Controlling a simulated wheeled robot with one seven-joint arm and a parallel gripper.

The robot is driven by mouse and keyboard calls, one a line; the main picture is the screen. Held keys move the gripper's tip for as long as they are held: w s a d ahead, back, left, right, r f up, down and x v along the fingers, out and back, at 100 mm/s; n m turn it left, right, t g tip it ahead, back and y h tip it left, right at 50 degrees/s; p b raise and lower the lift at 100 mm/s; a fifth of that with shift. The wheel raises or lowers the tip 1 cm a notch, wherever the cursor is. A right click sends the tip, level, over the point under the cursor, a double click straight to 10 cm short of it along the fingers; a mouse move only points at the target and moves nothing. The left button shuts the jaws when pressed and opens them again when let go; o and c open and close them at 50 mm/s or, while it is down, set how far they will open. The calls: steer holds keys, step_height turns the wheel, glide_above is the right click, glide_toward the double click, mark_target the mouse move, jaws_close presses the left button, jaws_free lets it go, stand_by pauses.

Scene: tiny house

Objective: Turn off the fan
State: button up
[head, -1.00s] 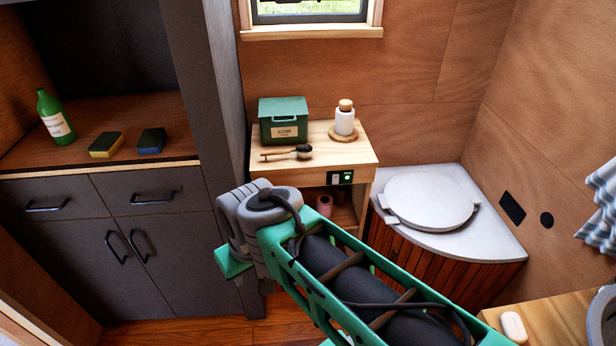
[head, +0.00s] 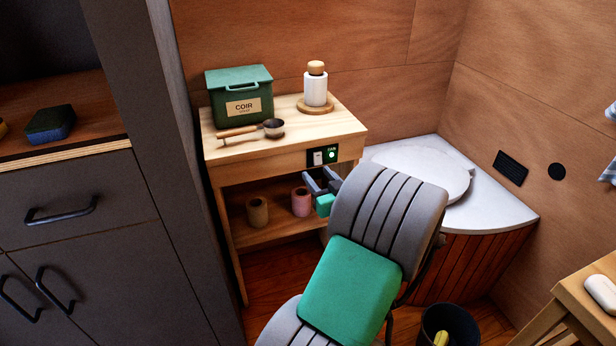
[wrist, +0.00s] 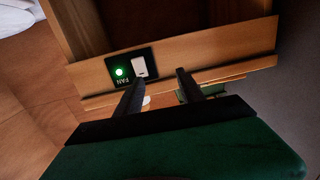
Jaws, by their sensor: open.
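The fan switch panel (head: 322,157) is a small black plate on the front edge of the wooden shelf unit. It has a white rocker switch and a lit green light labelled FAN. In the wrist view the panel appears upside down, with the white rocker (wrist: 140,66) beside the glowing green light (wrist: 119,72). My gripper (head: 320,182) is open and empty, just below and in front of the panel. In the wrist view my gripper (wrist: 160,76) has one fingertip close to the rocker; I cannot tell whether it touches. The fan itself is not identifiable.
On the shelf unit's top (head: 290,140) are a green COIR box (head: 240,93), a wooden-handled scoop (head: 252,131) and a white bottle (head: 316,90). Two rolls sit on the lower shelf. A toilet bench (head: 500,215) stands to the right, a dark cabinet (head: 90,235) to the left.

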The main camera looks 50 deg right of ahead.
mark_target(318, 156)
steer(key=shift+m+h, duration=0.6)
steer(key=shift+h, duration=0.2)
steer(key=w+d, duration=0.1)
steer(key=d, duration=0.1)
steer(key=w+d, duration=0.3)
steer(key=d, duration=0.1)
steer(key=shift+w+d, duration=0.2)
steer(key=shift+c, duration=0.5)
jaws_close()
